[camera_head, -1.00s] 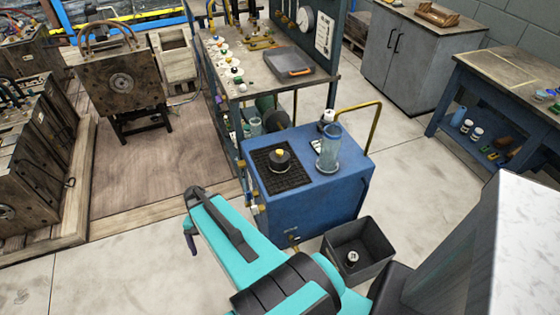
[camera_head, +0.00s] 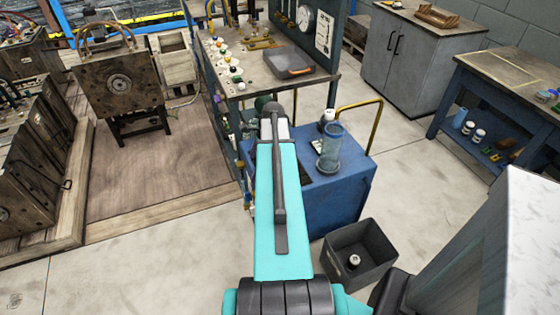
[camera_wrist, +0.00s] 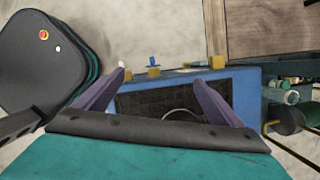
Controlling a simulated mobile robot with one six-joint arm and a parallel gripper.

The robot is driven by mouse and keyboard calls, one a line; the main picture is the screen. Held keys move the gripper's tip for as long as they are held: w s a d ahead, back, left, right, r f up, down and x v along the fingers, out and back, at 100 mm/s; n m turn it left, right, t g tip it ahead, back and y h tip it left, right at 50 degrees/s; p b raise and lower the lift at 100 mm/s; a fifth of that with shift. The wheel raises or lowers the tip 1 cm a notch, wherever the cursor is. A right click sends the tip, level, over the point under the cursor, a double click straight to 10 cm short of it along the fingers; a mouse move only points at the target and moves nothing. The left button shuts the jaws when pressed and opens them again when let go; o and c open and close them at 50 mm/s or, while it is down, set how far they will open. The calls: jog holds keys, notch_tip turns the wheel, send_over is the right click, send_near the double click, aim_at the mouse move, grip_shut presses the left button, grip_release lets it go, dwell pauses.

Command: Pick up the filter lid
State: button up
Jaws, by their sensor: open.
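The dark round lid with a yellow knob, seen earlier on the black mat of the blue cart (camera_head: 345,200), is hidden behind my arm in the head view. In the wrist view my gripper (camera_wrist: 160,82) is open, its two purple fingers spread over the black mat (camera_wrist: 150,103) on the cart top. A thin pale arc shows low between the fingers, partly covered by the gripper body; I cannot tell if it is the lid's edge. Nothing is seen held. A clear glass cylinder (camera_head: 330,150) stands upright on the cart, right of my arm.
A dark open bin (camera_head: 360,254) with a small object inside stands on the floor by the cart. A yellow handle rail (camera_head: 374,122) rises from the cart's back right. A workbench (camera_head: 290,89) with a grey case (camera_head: 288,62) stands behind.

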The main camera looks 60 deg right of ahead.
jog(key=s+d+r+m+t+h+b, duration=0.1)
jog(key=s+d+r+m, duration=0.5)
jog(key=d, duration=0.6)
notch_tip(320, 180, up, 3)
jog(key=shift+s+f+t+h, duration=0.2)
jog(key=shift+s+t+h, duration=0.1)
jog(key=shift+s, duration=0.6)
jog(key=x, duration=0.8)
jog(key=shift+w, duration=0.1)
jog(key=shift+a+f, duration=0.1)
jog(key=shift+f, duration=0.25)
jog(key=shift+w+f+p, duration=0.1)
jog(key=shift+p, duration=0.2)
jog(key=shift+p+x, duration=0.55)
jog(key=shift+x, duration=1.9)
